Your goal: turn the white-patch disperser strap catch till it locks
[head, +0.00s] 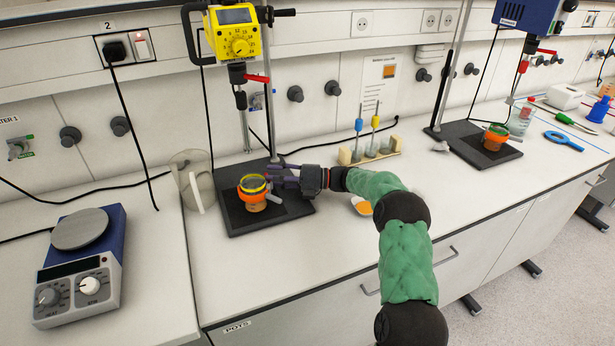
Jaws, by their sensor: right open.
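My right gripper (277,178) reaches in from the right, beside a jar with an orange strap (252,188) on a black stand base (238,219). Its fingers are open, close to the jar's right side; I cannot tell whether they touch. A small grey lever (274,198) sticks out at the strap's right, below the fingers. A yellow disperser (234,32) hangs above this jar. A second, blue disperser (524,15) stands far right over another orange-strapped jar (494,138), also with a grey lever. I cannot make out a white patch for sure. My left gripper is out of view.
A clear beaker (195,180) stands left of the near base. A hotplate (80,268) is at the lower left. A rack (369,152) with blue- and yellow-topped tools stands behind my arm. A small dish (362,205) lies beside my forearm. The bench front is mostly clear.

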